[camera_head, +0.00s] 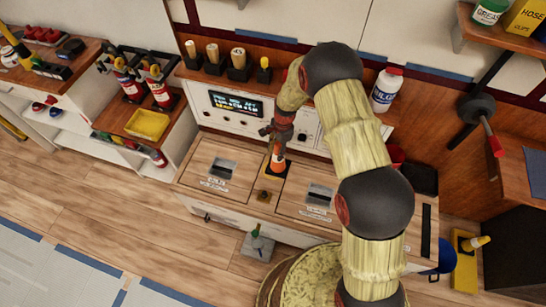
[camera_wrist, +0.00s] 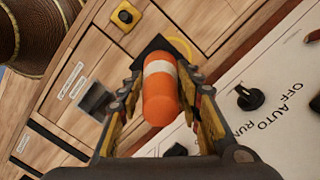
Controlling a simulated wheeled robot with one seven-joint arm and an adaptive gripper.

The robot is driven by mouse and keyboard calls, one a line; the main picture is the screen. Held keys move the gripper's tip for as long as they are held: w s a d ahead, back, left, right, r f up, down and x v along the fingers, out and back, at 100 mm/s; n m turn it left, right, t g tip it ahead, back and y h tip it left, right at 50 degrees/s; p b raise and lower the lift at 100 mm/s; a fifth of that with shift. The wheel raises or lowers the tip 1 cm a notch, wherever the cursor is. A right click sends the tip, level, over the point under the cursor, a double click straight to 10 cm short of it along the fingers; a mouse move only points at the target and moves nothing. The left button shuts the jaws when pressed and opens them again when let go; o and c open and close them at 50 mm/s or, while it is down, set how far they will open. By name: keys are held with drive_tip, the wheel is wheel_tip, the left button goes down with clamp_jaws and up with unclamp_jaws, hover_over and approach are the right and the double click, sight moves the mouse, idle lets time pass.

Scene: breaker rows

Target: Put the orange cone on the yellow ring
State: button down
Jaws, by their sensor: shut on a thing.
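The orange cone (camera_head: 278,164) has a white band and a dark square base. It shows upright over the wooden worktop in the head view. In the wrist view the cone (camera_wrist: 160,97) lies between the fingers of my gripper (camera_wrist: 161,82), which is shut on it. In the head view my gripper (camera_head: 278,138) is at the cone's top. A yellow ring (camera_wrist: 182,46) shows as a thin arc beside the dark base in the wrist view; the rest is hidden. I cannot tell whether the base touches the ring or hangs above it.
A panel with a lit screen (camera_head: 236,104) and knobs stands behind the worktop. A black knob (camera_wrist: 249,97) is close to my gripper's right. A small yellow-and-black button box (camera_head: 264,196) is in front of the cone. A white bottle (camera_head: 386,90) stands on the shelf behind.

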sight(280, 169)
drive_tip(key=shift+w+a+f+b, duration=0.2)
drive_tip(key=shift+w+a+f, duration=0.15)
drive_tip(key=shift+w+f, duration=0.25)
drive_tip(key=shift+w+a+f+b, duration=0.2)
drive_tip(key=shift+w+a+f, duration=0.15)
drive_tip(key=shift+f, duration=0.3)
drive_tip(key=shift+w+f+b, duration=0.2)
drive_tip(key=shift+f+b, duration=0.8)
drive_tip(key=shift+f, duration=0.75)
drive_tip(key=shift+f, duration=0.2)
drive_tip(key=c, duration=1.2)
unclamp_jaws()
drive_tip(key=shift+c, duration=0.2)
drive_tip(key=shift+r, duration=0.15)
